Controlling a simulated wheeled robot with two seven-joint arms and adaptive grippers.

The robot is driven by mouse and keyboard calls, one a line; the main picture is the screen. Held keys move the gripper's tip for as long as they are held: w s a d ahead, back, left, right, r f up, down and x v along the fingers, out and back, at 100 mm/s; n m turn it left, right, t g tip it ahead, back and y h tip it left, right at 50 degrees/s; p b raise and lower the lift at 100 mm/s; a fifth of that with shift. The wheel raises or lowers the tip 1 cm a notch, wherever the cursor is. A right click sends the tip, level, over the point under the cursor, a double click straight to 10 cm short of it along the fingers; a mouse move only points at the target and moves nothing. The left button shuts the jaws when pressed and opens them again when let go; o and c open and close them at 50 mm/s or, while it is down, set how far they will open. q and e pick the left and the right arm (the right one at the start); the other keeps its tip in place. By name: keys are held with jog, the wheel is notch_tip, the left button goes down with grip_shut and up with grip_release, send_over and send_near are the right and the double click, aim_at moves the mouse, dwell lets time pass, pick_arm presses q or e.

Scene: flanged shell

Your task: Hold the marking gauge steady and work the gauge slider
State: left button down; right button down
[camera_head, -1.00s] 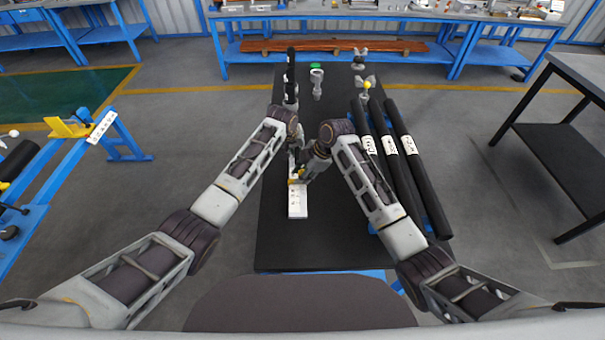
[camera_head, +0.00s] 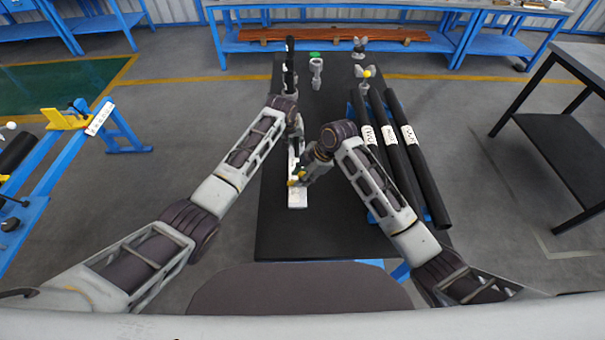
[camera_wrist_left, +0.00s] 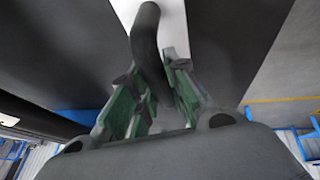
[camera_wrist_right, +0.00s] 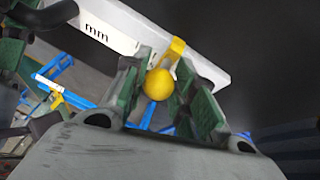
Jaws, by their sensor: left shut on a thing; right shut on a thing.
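The marking gauge is a long white bar (camera_head: 297,200) lying on the black table; it also shows in the right wrist view with "mm" on its side (camera_wrist_right: 97,32). Its dark round handle (camera_wrist_left: 147,38) stands between the fingers of my left gripper (camera_wrist_left: 153,95), which is shut on it. The gauge slider is a yellow bracket (camera_wrist_right: 175,50) across the bar with a round yellow knob (camera_wrist_right: 158,84). My right gripper (camera_wrist_right: 165,88) is shut on the knob. In the head view my right gripper (camera_head: 298,178) is nearer the bar's front end; my left gripper (camera_head: 298,132) is farther back.
Long black rolls (camera_head: 425,170) with white labels lie right of the gauge. Grey stands (camera_head: 316,70) and a yellow-topped piece (camera_head: 365,73) stand at the table's far end. The table's front part (camera_head: 330,235) is clear.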

jog(key=c, duration=1.1)
grip_release()
jog(key=shift+c, duration=0.2)
jog(key=v, duration=1.2)
pick_arm(q)
jog(key=c, duration=1.3)
grip_release()
jog(key=shift+r, duration=0.1)
